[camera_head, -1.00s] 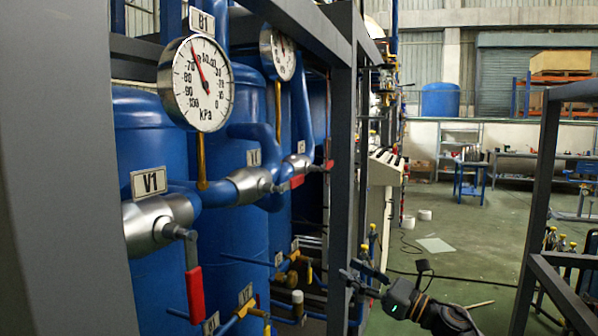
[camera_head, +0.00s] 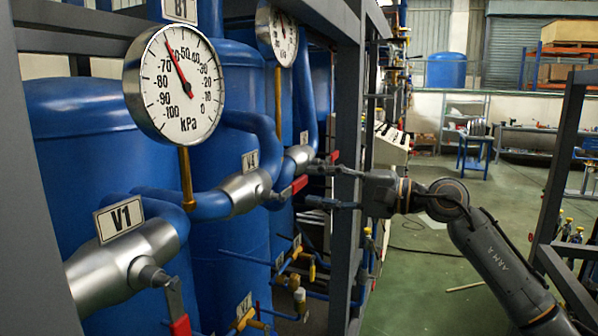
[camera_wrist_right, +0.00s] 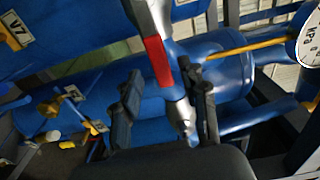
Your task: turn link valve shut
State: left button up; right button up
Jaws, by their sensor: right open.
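Several silver valves with red-ended levers sit on the blue pipes; no tag reads "link". The middle valve (camera_head: 246,192), by a tag that looks like V4 (camera_head: 250,161), has its red lever (camera_head: 300,184) pointing right. My right gripper (camera_head: 312,184) is open just right of this lever, one finger above its level and one below. In the right wrist view a red lever (camera_wrist_right: 158,62) lies ahead, between the lines of the open fingers (camera_wrist_right: 162,85); contact cannot be told. Valve V1 (camera_head: 125,258) has its red lever (camera_head: 180,326) hanging down. My left gripper is not in view.
A kPa gauge (camera_head: 178,84) stands above the pipe, with a second gauge (camera_head: 278,35) behind. A grey frame post (camera_head: 346,150) stands close to my right gripper. Blue tanks (camera_head: 85,140) fill the left.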

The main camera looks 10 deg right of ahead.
aim_at(302, 184)
jog(key=p+x, duration=0.1)
jog(key=x, duration=0.2)
jog(key=shift+w+a+r, duration=0.15)
jog(key=shift+a, duration=0.15)
jog(key=shift+w+a, duration=0.2)
jog(key=shift+a, duration=0.05)
jog(key=shift+c, duration=0.3)
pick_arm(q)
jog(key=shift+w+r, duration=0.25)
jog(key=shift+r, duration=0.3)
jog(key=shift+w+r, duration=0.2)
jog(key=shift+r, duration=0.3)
pick_arm(e)
grip_shut()
